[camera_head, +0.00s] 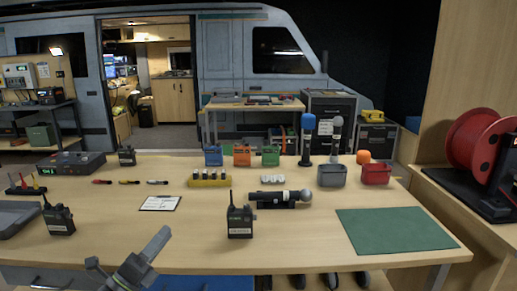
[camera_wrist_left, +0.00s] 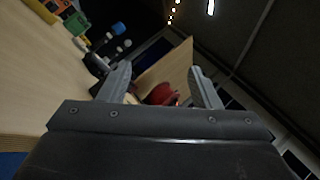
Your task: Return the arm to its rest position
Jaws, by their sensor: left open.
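My left gripper (camera_head: 125,262) shows at the bottom left of the head view, in front of the wooden table's (camera_head: 300,250) near edge. In the left wrist view its two fingers (camera_wrist_left: 161,88) are spread wide apart with nothing between them. The wrist view looks tilted across the table (camera_wrist_left: 45,90) towards the red reel and the dark ceiling. My right gripper is not in either view.
A red cable reel (camera_head: 478,138) stands at the right. The table front centre has free room.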

